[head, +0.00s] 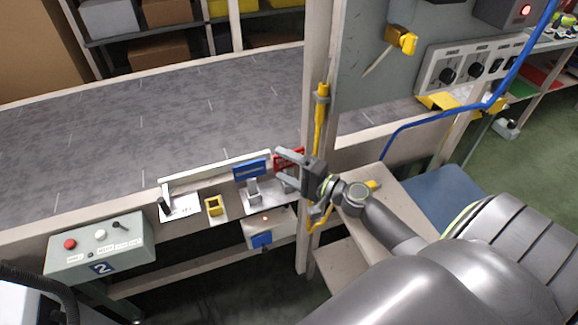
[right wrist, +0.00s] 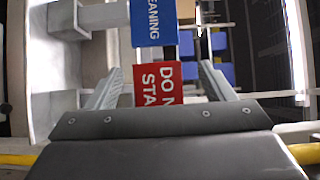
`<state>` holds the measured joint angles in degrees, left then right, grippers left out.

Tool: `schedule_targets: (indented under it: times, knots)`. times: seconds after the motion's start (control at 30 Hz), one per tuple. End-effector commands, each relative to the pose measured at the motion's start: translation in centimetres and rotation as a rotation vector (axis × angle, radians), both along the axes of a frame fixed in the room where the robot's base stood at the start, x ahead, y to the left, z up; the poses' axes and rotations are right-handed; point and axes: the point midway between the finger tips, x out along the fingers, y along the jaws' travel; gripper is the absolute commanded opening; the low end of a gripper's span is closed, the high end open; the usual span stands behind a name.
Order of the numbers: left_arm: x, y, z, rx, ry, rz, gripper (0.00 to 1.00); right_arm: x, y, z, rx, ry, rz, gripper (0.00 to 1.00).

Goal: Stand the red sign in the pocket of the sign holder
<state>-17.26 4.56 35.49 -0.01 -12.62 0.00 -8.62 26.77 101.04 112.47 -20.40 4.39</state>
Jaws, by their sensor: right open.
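The red sign (head: 291,158) with white lettering stands upright on the shelf at the conveyor's edge, partly hidden by my right gripper in the head view. My right gripper (head: 281,167) is open. In the right wrist view the red sign (right wrist: 168,84) shows between the two spread fingers, with a gap to each. A small yellow open-topped block (head: 213,205) stands on the shelf left of the signs. It looks like a pocket, but I cannot tell for sure that it is the sign holder. My left gripper is not in view.
A blue sign (head: 250,168) stands just left of the red one, above a grey stand (head: 253,190). A post with a yellow pole (head: 320,115) rises close by my right gripper. A control box (head: 100,246) with buttons is at lower left. The grey conveyor belt (head: 130,125) is bare.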

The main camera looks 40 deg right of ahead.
Motion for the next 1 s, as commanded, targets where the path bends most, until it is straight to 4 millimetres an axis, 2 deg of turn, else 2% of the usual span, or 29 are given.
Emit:
schedule_targets:
  times: [0.1, 0.3, 0.63, 1.0]
  knots:
    - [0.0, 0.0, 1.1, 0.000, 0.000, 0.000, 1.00, 1.5, 0.6, 0.2, 0.004, -0.002, -0.001, 0.75]
    - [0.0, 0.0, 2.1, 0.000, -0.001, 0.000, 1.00, 3.7, 1.4, -0.1, 0.004, -0.001, -0.001, 0.75]
    - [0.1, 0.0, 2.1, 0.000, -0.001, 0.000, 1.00, 4.2, 1.7, -0.3, 0.000, 0.000, -0.001, 0.75]
    - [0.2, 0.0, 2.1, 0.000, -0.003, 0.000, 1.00, 4.2, 1.6, -0.4, 0.000, 0.000, -0.001, 0.28]
